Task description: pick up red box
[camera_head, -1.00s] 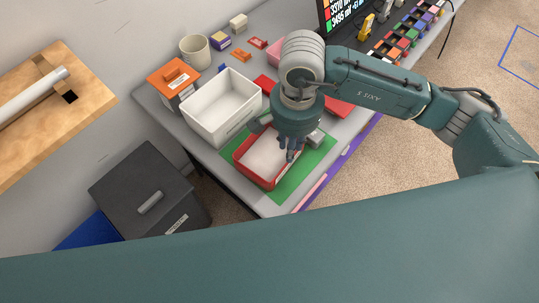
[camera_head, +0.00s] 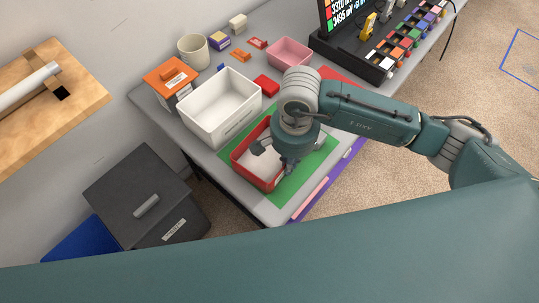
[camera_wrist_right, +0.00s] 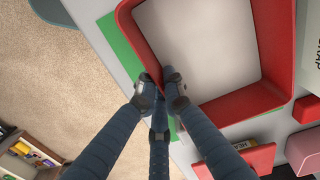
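The red box (camera_head: 237,156) is an open tray with a pale interior, lying on a green mat (camera_head: 295,187) at the table's near corner. It also shows in the right wrist view (camera_wrist_right: 275,35). My right gripper (camera_head: 273,157) is down at the box, partly hiding its right and far sides. In the right wrist view its fingertips (camera_wrist_right: 160,84) are close together at one red side wall, seemingly on both sides of it. I cannot tell whether they are closed on the wall. The box rests on the mat. My left gripper is not in view.
A white bin (camera_head: 203,127) stands close behind the box. An orange-lidded box (camera_head: 172,76), beige cup (camera_head: 193,50) and pink bin (camera_head: 290,52) stand farther back. A dark lidded bin (camera_head: 130,185) stands on the floor at left. A black rack (camera_head: 350,55) is at back right.

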